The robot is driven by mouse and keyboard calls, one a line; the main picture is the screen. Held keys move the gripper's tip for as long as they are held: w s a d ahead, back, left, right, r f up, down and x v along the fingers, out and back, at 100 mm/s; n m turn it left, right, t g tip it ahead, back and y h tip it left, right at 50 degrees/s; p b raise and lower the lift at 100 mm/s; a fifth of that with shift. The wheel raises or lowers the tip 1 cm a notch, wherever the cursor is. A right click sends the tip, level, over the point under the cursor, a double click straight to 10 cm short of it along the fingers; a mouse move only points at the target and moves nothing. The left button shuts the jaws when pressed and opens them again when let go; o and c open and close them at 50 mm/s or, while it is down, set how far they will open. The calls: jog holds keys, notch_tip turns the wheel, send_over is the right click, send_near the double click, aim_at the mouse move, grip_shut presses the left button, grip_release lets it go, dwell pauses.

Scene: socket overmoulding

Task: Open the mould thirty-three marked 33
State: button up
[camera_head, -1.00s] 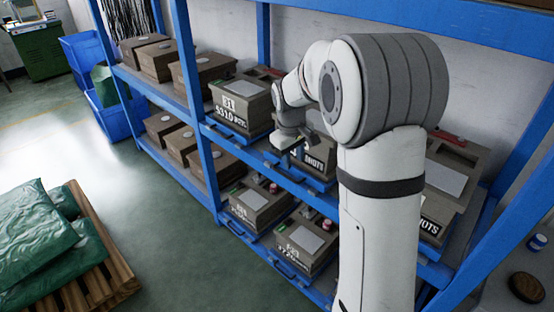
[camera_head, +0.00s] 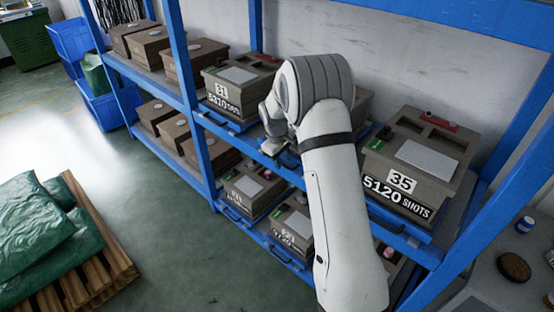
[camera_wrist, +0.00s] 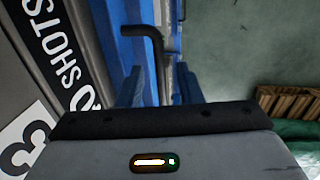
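The mould thirty-three is mostly hidden behind my arm in the head view; a grey-brown sliver of a mould (camera_head: 363,104) shows between the moulds marked 31 and 35. In the wrist view, a grey mould front (camera_wrist: 18,75) fills the left side, with "SHOTS" lettering and a white plate showing a 3; its full number is cut off. A black bent handle (camera_wrist: 155,45) stands beside a blue rail. My gripper (camera_wrist: 158,88) has two blue fingers apart, one on each side of the handle's lower part; contact cannot be told. In the head view, my gripper (camera_head: 287,158) is at the shelf's front edge.
Mould 31 (camera_head: 238,80) stands to the left and mould 35 (camera_head: 415,165) to the right on the same blue shelf. More moulds (camera_head: 250,188) sit on the shelf below. A pallet with green sacks (camera_head: 60,235) is on the floor at left; the floor between is clear.

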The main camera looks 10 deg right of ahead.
jog(key=shift+f, duration=0.2)
jog(key=shift+c, duration=0.4)
grip_shut()
